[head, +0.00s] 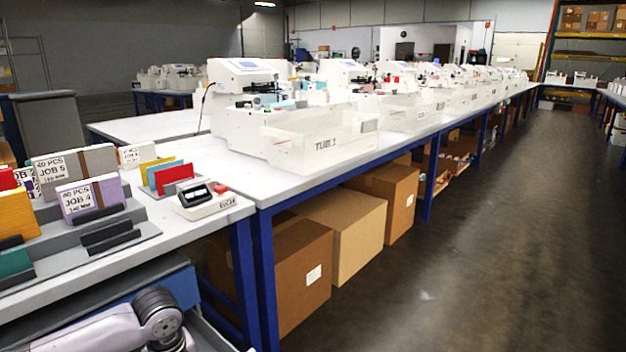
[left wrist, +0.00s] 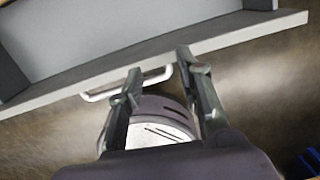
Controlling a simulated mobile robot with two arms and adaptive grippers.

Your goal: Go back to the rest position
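My left gripper (left wrist: 155,82) shows in the left wrist view. In the head view a piece of my arm shows at the bottom left, below the bench top, but no gripper shows there. My right gripper is in neither view.
Cardboard boxes (head: 345,225) sit underneath. The floor at right is clear.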

